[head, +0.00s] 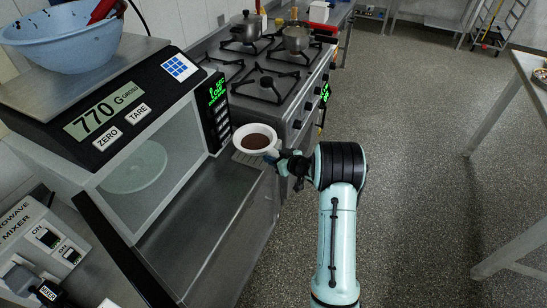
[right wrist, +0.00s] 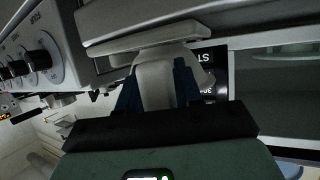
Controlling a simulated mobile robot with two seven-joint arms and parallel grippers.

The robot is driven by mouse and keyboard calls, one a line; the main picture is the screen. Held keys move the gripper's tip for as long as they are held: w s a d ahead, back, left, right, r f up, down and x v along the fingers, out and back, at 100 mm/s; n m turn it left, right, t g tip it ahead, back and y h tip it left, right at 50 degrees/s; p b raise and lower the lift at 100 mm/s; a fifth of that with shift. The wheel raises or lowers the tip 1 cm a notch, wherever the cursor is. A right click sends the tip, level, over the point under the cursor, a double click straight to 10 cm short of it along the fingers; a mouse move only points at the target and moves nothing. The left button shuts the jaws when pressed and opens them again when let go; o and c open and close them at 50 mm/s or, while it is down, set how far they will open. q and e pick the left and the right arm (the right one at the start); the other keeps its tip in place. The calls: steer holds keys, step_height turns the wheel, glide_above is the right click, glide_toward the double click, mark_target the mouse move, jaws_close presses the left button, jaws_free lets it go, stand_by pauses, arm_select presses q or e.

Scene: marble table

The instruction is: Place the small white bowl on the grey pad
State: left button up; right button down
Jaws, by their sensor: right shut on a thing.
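The small white bowl (head: 270,150), with dark brown contents, is at the counter's far end, between the microwave and the stove. The grey pad (head: 243,159) shows just below and left of the bowl and is partly hidden by it. I cannot tell whether the bowl touches the pad or is just above it. My right gripper (head: 283,160) reaches in from the right and is shut on the bowl's near right side. In the right wrist view the pale bowl (right wrist: 154,84) is between the two dark fingers. My left gripper is not in view.
The microwave (head: 150,150) with a scale on top stands left of the bowl; a blue bowl (head: 65,40) sits on the scale. The stove (head: 265,80) with pots is just behind. The steel counter (head: 195,215) is clear in front of the microwave.

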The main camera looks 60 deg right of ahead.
steer(key=shift+f, duration=0.1)
steer(key=c, duration=0.8)
jaws_free()
steer(key=shift+o, duration=0.2)
